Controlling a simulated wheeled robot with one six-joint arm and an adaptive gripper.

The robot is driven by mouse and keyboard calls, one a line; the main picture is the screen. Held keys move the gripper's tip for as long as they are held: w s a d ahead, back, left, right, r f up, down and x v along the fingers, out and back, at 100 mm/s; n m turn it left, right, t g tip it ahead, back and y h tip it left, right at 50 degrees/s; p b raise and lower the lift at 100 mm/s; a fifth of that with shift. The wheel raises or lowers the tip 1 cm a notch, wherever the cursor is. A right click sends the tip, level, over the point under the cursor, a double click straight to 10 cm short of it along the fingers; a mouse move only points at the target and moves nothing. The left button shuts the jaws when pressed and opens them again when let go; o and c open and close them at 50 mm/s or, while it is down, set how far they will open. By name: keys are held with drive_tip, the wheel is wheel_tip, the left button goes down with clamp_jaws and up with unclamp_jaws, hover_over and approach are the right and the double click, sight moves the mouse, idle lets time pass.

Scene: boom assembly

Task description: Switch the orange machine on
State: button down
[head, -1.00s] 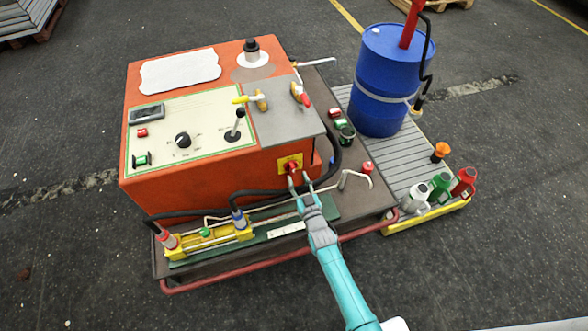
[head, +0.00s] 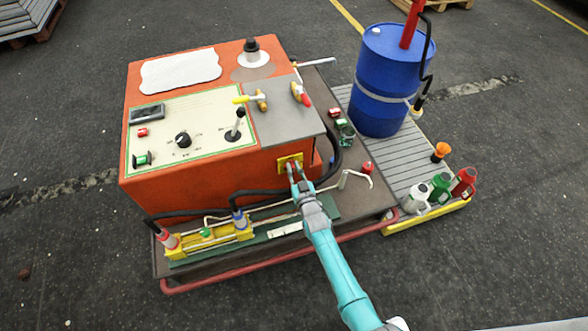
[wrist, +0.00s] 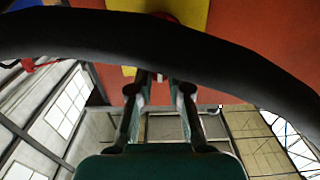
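The orange machine (head: 190,187) stands on a low cart, with a cream control panel on its sloping top. A small yellow plate (head: 284,160) sits low on its front face, at the right. My gripper (head: 296,166) is right at this plate, its two fingers pointing at it and a narrow gap between them. The red switch on the plate is largely covered by the fingers in the head view. In the wrist view a bit of the red switch (wrist: 163,17) shows above a black band, which hides the fingertips. I cannot tell whether the fingers grip the switch.
A bent pale lever (head: 346,176) and a red-capped part (head: 367,167) are just right of my gripper. A black hose (head: 337,157) curves beside the machine. A yellow cylinder unit (head: 214,238) lies at the cart's front left. A blue barrel (head: 388,80) and several bottles stand at the right.

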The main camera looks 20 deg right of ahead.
drive_tip(key=shift+d+m, duration=0.1)
drive_tip(key=shift+m, duration=0.2)
drive_tip(key=shift+d+f+m, duration=0.4)
drive_tip(key=shift+m, duration=2.5)
drive_tip(key=shift+d+f+m, duration=0.4)
drive_tip(key=shift+f+m, duration=0.05)
drive_tip(key=shift+m, duration=2.45)
drive_tip(key=shift+d+f+m, duration=0.4)
drive_tip(key=shift+m, duration=2.5)
drive_tip(key=c, duration=1.1)
unclamp_jaws()
